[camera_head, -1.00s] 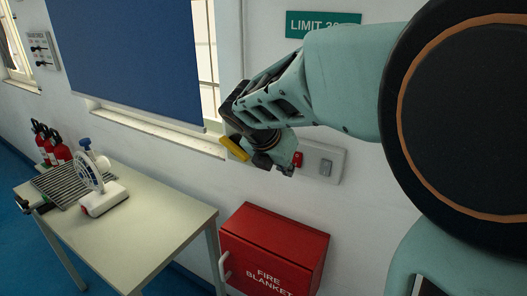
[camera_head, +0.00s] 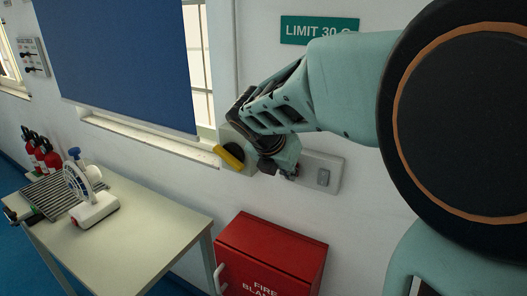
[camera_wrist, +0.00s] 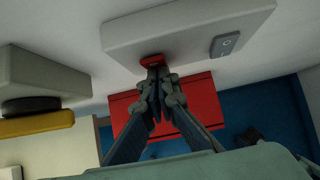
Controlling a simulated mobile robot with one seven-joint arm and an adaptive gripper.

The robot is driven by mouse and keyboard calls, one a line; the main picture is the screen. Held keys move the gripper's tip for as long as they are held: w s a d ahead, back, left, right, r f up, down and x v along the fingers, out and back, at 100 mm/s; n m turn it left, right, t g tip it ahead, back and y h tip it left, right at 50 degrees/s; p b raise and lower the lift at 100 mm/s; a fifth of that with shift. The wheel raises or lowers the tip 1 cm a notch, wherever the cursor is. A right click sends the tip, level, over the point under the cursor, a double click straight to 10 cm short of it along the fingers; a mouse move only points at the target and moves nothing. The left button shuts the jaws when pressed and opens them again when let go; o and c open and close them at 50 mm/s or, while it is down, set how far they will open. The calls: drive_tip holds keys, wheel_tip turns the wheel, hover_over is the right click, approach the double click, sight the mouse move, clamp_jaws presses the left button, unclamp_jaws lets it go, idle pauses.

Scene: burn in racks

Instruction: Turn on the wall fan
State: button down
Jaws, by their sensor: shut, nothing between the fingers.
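A pale switch plate (camera_head: 333,164) is on the wall below the green sign. It carries a grey rocker (camera_head: 323,177) and a red rocker, which my gripper hides in the head view. In the wrist view the plate (camera_wrist: 185,25) shows both the red rocker (camera_wrist: 152,60) and the grey rocker (camera_wrist: 225,43). My gripper (camera_wrist: 156,72) is shut and empty, its fingertips right at the red rocker; I cannot tell whether they touch. In the head view my gripper (camera_head: 291,174) is in front of the plate's left end. No wall-mounted fan is visible.
A rotary switch with a yellow handle (camera_head: 229,157) is left of my gripper, also in the wrist view (camera_wrist: 37,123). A red fire blanket box (camera_head: 270,255) hangs below. A table (camera_head: 150,225) with a small white fan (camera_head: 88,200) stands at the left.

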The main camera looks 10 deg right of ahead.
drive_tip(key=shift+r, duration=0.1)
drive_tip(key=shift+r+p, duration=0.8)
drive_tip(key=shift+p, duration=0.2)
